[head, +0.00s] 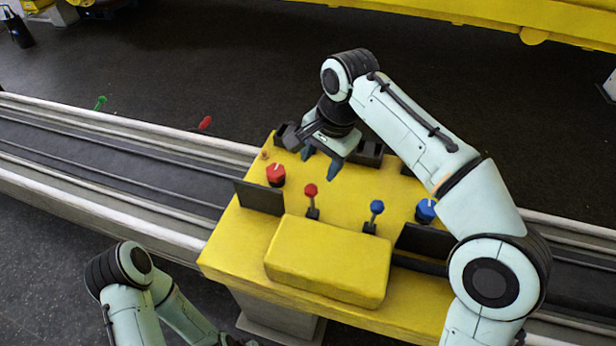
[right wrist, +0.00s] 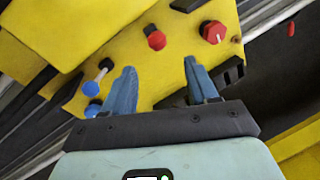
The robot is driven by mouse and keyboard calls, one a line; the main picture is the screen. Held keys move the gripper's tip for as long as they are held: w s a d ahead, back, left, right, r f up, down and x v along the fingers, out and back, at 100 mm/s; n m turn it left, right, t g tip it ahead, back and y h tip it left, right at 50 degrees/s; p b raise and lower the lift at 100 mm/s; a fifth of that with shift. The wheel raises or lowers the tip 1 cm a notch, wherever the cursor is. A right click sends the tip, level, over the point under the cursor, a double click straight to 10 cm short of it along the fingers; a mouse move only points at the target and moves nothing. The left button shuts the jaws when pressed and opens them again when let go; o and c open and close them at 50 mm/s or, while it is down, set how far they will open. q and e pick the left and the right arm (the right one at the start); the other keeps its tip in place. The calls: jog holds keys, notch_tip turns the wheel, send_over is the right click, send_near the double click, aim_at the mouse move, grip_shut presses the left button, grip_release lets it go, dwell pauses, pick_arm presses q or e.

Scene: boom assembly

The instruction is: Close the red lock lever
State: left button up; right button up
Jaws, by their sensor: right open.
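A red-knobbed lever (head: 310,190) stands upright on the yellow console (head: 225,232), left of a blue-knobbed lever (head: 377,207). In the right wrist view the red-knobbed lever (right wrist: 156,40) shows ahead of the fingers, apart from them. A small red lever-like piece (head: 205,122) shows at the rail beyond the console; I cannot tell which one is the lock lever. My right gripper (head: 321,164) is open and empty above the console's far part, behind the red knob. It also shows in the right wrist view (right wrist: 159,69). My left arm is at the bottom left; its gripper is out of frame.
A red dial (head: 275,174) and a blue dial (head: 425,211) sit on the console. A raised yellow block (head: 328,260) is at its front. A green piece (head: 100,102) shows on the rail (head: 120,170) at left. Yellow beams (head: 480,12) run along the back.

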aim_at(313, 188)
jog(key=x, duration=0.2)
jog(key=s+b+x, duration=0.1)
jog(key=x, duration=0.1)
jog(key=shift+f, duration=0.35)
jog(key=x, duration=0.3)
jog(key=b+x, duration=0.1)
jog(key=x, duration=0.3)
jog(key=shift+w+f, duration=0.1)
jog(key=shift+w, duration=0.15)
jog(key=shift+w+a+f, duration=0.1)
jog(key=shift+w+f, duration=0.05)
jog(key=shift+f, duration=0.35)
pick_arm(q)
jog(key=s+f, duration=0.3)
jog(key=shift+s+f, duration=0.15)
jog(key=shift+f, duration=0.05)
pick_arm(e)
grip_shut()
pick_arm(q)
jog(key=shift+r, duration=0.1)
